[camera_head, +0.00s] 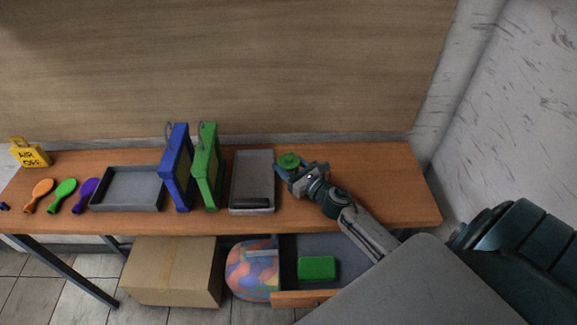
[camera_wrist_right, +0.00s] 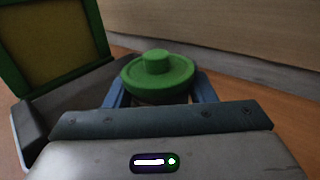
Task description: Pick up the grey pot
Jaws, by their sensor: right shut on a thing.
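A small pot with a round green lid and knob (camera_head: 289,160) is at the back of the table, right of the long grey tray. In the right wrist view the green lid (camera_wrist_right: 157,75) fills the space between the blue fingers, with a thin pale strip of the body under its rim. The rest of the body is hidden, so I cannot confirm its grey colour. My right gripper (camera_head: 290,170) is shut on this pot from the front right. I cannot tell whether the pot touches the table. My left gripper is not in view.
The long grey tray (camera_head: 236,181) and a green frame (camera_head: 207,167) stand left of the pot. A blue frame (camera_head: 177,170) and a wide grey tray (camera_head: 106,202) are further left. An open drawer (camera_head: 293,299) holds a green block (camera_head: 317,268). The table's right end is clear.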

